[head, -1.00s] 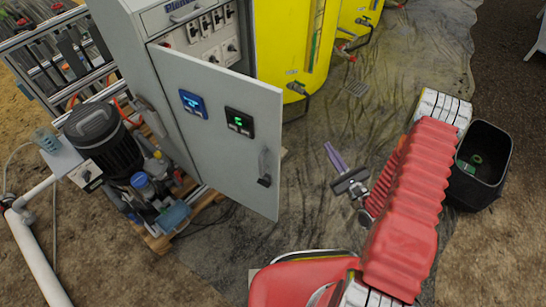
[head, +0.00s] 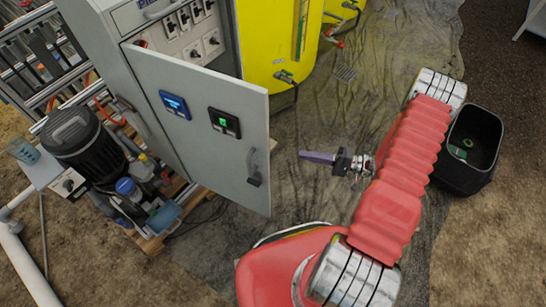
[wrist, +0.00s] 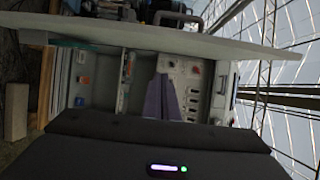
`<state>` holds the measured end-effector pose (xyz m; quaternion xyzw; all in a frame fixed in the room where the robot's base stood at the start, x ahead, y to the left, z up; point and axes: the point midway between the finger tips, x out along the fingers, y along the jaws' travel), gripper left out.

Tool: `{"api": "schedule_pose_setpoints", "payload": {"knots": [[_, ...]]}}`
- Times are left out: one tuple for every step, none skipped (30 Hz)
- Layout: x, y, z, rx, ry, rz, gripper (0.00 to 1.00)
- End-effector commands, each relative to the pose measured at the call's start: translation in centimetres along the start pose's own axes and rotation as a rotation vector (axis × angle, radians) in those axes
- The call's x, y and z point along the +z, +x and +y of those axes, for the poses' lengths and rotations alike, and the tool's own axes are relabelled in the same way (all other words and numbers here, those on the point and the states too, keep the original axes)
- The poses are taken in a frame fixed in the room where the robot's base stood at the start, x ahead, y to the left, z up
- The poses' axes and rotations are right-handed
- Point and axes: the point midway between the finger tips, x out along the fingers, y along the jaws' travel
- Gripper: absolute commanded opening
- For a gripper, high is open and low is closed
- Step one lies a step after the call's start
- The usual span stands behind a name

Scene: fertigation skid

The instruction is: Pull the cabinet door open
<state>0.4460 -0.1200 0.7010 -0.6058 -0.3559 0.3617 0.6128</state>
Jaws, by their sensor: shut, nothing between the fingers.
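The grey cabinet door (head: 200,135) stands ajar in the head view, swung out from the cabinet (head: 95,50). Its front has a blue display, a green-lit display and a dark handle (head: 254,168) near the free edge. My gripper (head: 303,155) is shut and empty, to the right of the door's free edge and apart from the handle. Its purple fingers point left towards the door. In the wrist view the fingers (wrist: 163,98) show against the cabinet's inside, with switches and fittings behind. The door (wrist: 190,40) crosses the top of that view nearly edge-on.
Yellow tanks (head: 268,45) stand behind the cabinet. A pump (head: 85,140) on a pallet sits at the left, with white pipe (head: 25,265) beside it. A black open bin (head: 470,150) stands right of my arm. The ground right of the door is mostly clear.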

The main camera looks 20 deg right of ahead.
Motion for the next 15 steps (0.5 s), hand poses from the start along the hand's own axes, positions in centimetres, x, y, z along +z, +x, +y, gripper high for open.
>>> {"api": "schedule_pose_setpoints", "payload": {"knots": [[0.01, 0.13, 0.0, 0.0, -0.011, -0.003, 0.0], [0.02, 0.18, -0.01, 0.0, -0.015, -0.004, 0.0], [0.02, 0.22, -0.01, -0.001, -0.017, -0.005, 0.0], [0.02, 0.25, -0.02, -0.001, -0.017, -0.005, 0.0], [0.03, 0.27, -0.02, -0.001, -0.016, -0.005, 0.0], [0.03, 0.29, -0.02, -0.001, -0.016, -0.006, 0.0], [0.03, 0.31, -0.02, -0.001, -0.015, -0.006, 0.0], [0.03, 0.32, -0.03, -0.001, -0.015, -0.006, 0.0], [0.03, 0.34, -0.03, -0.001, -0.015, -0.006, 0.0], [0.03, 0.36, -0.03, -0.001, -0.014, -0.007, 0.0], [0.04, 0.41, -0.03, -0.001, -0.014, -0.007, 0.0], [0.04, 0.49, -0.04, -0.002, -0.014, -0.007, 0.0], [0.04, 0.59, -0.04, -0.002, -0.014, -0.007, 0.0], [0.04, 0.72, -0.04, -0.002, -0.014, -0.007, 0.0], [0.05, 0.94, -0.05, -0.002, -0.013, -0.008, 0.0]]}}
